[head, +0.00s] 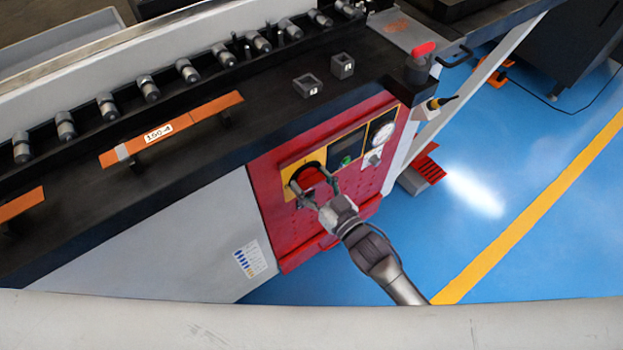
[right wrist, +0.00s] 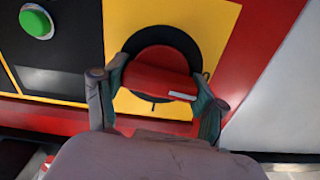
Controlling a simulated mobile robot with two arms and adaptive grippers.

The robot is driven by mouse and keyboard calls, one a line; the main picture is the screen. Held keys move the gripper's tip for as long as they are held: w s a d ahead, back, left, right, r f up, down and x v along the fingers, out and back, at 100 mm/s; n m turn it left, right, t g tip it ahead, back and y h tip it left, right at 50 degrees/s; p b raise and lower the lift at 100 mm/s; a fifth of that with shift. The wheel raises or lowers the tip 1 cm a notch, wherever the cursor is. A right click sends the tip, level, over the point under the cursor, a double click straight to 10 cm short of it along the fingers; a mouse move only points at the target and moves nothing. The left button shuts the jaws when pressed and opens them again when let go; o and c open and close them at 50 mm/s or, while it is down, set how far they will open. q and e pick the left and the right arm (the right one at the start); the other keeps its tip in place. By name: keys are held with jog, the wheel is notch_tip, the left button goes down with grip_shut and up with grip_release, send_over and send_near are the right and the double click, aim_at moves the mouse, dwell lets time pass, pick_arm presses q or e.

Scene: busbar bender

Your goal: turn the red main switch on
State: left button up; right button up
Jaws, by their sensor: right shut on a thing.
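The red main switch (right wrist: 160,72) is a red knob on a black round base, set in a yellow plate. In the right wrist view my right gripper (right wrist: 160,92) has a finger on each side of the knob and is shut on it. A white mark on the knob lies near its right end, slightly tilted. In the head view my right gripper (head: 312,180) reaches the switch (head: 308,174) on the red panel (head: 285,220), and its fingers partly cover the knob. My left gripper is not in view.
Beside the switch are a green button (right wrist: 36,22) and a round gauge (head: 382,134). The black machine bed (head: 250,115) overhangs above the panel. The blue floor (head: 480,190) at right is mostly open.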

jog(key=m+p, duration=0.1)
jog(key=m, duration=0.2)
jog(key=shift+m+p, duration=0.3)
jog(key=shift+m, duration=0.8)
jog(key=m, duration=0.2)
jog(key=shift+m, duration=0.4)
jog(key=m, duration=0.3)
jog(key=shift+f+m, duration=0.15)
jog(key=shift+m, duration=0.15)
jog(key=m+b, duration=0.2)
jog(key=m, duration=0.2)
jog(key=shift+m, duration=0.4)
jog(key=o, duration=1.1)
jog(key=shift+d, duration=0.1)
jog(key=shift+o, duration=0.2)
